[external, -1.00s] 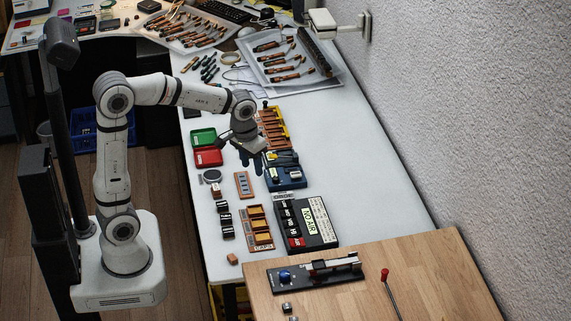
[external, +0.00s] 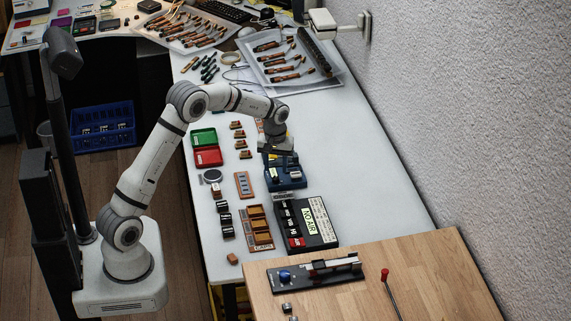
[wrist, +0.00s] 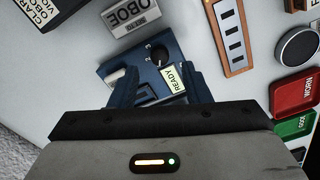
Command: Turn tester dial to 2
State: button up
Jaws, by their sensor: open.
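The blue tester (external: 287,184) stands on the white table in the external view, with my gripper (external: 279,158) right above its far part. Part of the tester is hidden behind my gripper.
An "OBOE" block (wrist: 130,14) stands close to the tester. A black "NO AIR" box (external: 318,222), a brown tray (external: 258,238), and red (external: 208,157) and green (external: 203,137) trays are nearby. Open white table lies right of the tester.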

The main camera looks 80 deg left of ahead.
aim_at(276, 178)
jog(key=shift+f, duration=2.1)
jog(key=shift+c, duration=0.4)
grip_shut()
